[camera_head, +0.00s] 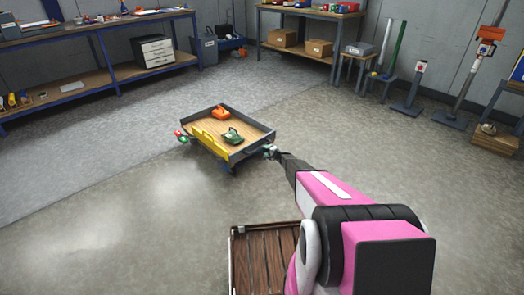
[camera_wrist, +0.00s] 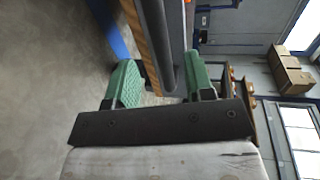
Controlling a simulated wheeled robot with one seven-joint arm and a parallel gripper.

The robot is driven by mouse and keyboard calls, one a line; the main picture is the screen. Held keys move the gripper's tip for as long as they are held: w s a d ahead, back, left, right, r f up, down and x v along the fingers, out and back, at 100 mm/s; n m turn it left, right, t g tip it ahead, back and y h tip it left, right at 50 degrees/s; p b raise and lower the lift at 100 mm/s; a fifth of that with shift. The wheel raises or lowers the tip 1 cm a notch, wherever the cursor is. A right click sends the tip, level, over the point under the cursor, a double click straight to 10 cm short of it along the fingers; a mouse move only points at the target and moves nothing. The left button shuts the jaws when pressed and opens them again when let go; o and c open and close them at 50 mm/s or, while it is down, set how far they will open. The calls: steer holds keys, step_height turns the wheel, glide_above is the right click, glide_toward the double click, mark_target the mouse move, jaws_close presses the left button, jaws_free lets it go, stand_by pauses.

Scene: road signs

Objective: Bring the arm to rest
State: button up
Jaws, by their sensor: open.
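My gripper (camera_head: 270,152) is at the end of my outstretched pink and black arm, close to the right-hand edge of a small wooden-bedded cart (camera_head: 228,147). In the wrist view my gripper (camera_wrist: 163,80) shows two green fingers spread apart with nothing held between them. A dark rail and wooden edge, apparently of the cart (camera_wrist: 154,35), run up the picture beyond the gap between the fingers. I cannot tell whether the fingers touch it.
On the cart lie an orange object (camera_head: 218,112) and a dark green object (camera_head: 232,136); a yellow panel (camera_head: 211,140) is on its front. A workbench (camera_head: 100,55) stands at left, another table (camera_head: 310,14) at the back, sign posts (camera_head: 468,80) at right. The floor at left is clear.

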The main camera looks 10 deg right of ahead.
steer(key=shift+s+d+r, duration=0.15)
steer(key=shift+s+d, duration=0.3)
steer(key=shift+s, duration=0.1)
steer(key=s+a+r+n+g, duration=0.4)
steer(key=s+r, duration=0.6)
steer(key=s, duration=0.4)
steer(key=s+a+r+n+g, duration=0.4)
steer(key=s+r, duration=0.6)
steer(key=s, duration=0.5)
steer(key=s+d+r+g+h, duration=0.1)
steer(key=s+d+r+h, duration=0.1)
steer(key=s, duration=0.7)
steer(key=s+d+r+n+g+h, duration=0.1)
steer(key=s+d+r+h, duration=0.2)
steer(key=s+r, duration=0.4)
steer(key=s+d+r+n+g+h, duration=0.1)
steer(key=s+r+h, duration=0.3)
steer(key=s, duration=0.9)
steer(key=shift+s+d+r+g+h, duration=0.2)
steer(key=shift+d+r+g+h, duration=0.1)
steer(key=shift+d+r+g, duration=0.4)
steer(key=shift+f, duration=0.15)
